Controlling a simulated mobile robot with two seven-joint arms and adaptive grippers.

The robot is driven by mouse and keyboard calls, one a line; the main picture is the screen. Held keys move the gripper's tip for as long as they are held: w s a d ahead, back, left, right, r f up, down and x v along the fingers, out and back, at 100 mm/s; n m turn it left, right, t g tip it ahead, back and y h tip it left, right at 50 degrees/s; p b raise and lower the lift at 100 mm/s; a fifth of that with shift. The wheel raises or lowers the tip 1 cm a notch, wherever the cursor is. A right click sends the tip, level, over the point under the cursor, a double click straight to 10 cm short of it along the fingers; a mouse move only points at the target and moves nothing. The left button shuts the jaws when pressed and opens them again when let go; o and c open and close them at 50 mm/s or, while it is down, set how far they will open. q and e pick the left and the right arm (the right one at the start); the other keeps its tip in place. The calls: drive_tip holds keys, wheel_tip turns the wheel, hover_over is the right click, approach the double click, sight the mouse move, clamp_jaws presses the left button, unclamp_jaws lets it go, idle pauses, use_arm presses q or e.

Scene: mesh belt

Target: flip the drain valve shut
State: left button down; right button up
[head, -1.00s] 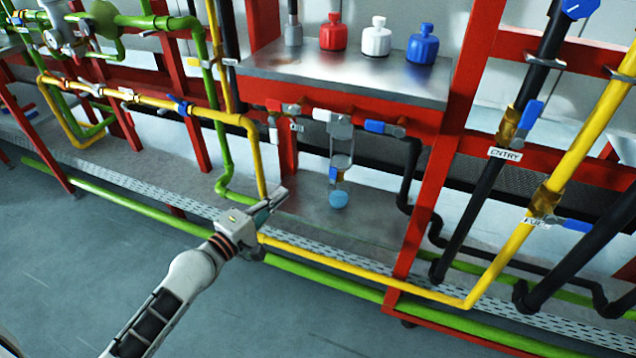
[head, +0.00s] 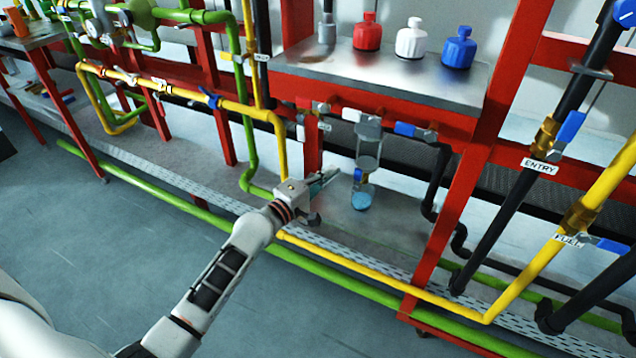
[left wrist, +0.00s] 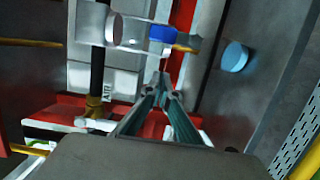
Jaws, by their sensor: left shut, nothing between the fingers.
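A small blue valve handle (head: 357,175), which looks like the drain valve, sits under a clear glass cylinder (head: 368,145) and above a small vessel with blue liquid (head: 361,199). In the left wrist view the blue handle (left wrist: 162,33) lies just beyond the fingertips, with the cylinder (left wrist: 128,30) to its left and the blue liquid (left wrist: 235,56) to its right. My left gripper (head: 328,178) is shut and empty, left of the handle and apart from it in the head view. It also shows in the left wrist view (left wrist: 163,88). My right gripper is out of view.
A yellow pipe (head: 280,145) and a green pipe (head: 249,150) run down left of the gripper. A red post (head: 460,190) stands to the right. Red, white and blue bottles (head: 410,39) stand on the shelf above.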

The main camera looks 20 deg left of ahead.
sight(357, 180)
use_arm(q)
drive_tip(key=d, duration=0.4)
drive_tip(key=shift+s, duration=0.25)
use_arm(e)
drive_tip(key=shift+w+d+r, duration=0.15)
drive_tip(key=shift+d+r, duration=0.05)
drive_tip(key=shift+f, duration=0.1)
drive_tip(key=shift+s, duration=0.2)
use_arm(q)
drive_tip(key=shift+r+m+p, duration=0.2)
drive_tip(key=shift+m+p, duration=0.3)
drive_tip(key=shift+p, duration=0.25)
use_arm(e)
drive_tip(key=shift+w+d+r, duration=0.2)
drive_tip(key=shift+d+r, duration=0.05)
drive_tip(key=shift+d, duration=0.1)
use_arm(q)
drive_tip(key=shift+d, duration=0.1)
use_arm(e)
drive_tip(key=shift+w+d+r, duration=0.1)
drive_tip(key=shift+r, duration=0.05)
